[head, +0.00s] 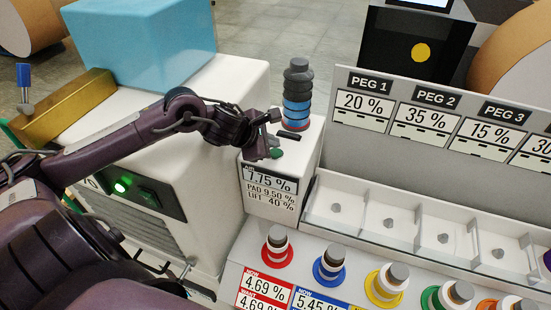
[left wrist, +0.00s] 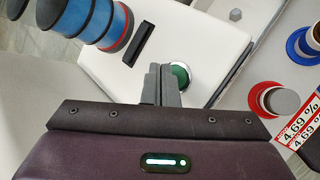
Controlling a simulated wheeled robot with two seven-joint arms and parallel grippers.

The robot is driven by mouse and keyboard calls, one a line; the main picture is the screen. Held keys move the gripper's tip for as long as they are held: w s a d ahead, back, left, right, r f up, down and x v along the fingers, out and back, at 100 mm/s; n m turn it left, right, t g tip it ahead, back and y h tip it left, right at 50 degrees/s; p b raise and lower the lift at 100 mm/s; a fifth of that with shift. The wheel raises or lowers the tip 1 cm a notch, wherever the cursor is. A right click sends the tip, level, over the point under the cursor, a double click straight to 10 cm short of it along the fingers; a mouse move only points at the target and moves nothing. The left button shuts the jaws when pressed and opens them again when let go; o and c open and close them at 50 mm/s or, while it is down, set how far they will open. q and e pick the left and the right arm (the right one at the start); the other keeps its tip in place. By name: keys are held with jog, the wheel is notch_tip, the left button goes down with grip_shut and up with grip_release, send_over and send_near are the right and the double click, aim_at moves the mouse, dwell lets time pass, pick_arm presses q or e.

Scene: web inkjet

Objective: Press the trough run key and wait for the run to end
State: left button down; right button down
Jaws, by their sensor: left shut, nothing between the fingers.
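A round green key (head: 277,153) with a pale rim sits on top of a small white box (head: 269,198) whose front label reads 7.75 %, PAD 9.50 %, LIFT 40 %. The green key (left wrist: 181,76) also shows in the left wrist view, partly covered by my fingers. My left gripper (head: 268,146) is shut and empty, with its fingertips (left wrist: 163,78) right at the key's near side. I cannot tell whether they touch it. My right gripper is not in view.
A dark, blue-banded bottle (head: 297,95) stands behind the key, beside a black slot (left wrist: 139,45). Colour-ringed capped bottles (head: 277,248) line the front right, below an open compartment tray (head: 350,233). A white machine (head: 180,130) with a lit green lamp (head: 121,186) stands left.

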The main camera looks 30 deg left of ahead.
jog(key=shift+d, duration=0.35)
pick_arm(q)
jog(key=shift+f, duration=0.1)
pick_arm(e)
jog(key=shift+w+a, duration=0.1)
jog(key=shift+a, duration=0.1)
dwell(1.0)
pick_arm(q)
jog(key=shift+f, duration=0.1)
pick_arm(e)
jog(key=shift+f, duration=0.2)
pick_arm(q)
jog(key=shift+f+b, duration=0.35)
jog(key=shift+b, duration=0.4)
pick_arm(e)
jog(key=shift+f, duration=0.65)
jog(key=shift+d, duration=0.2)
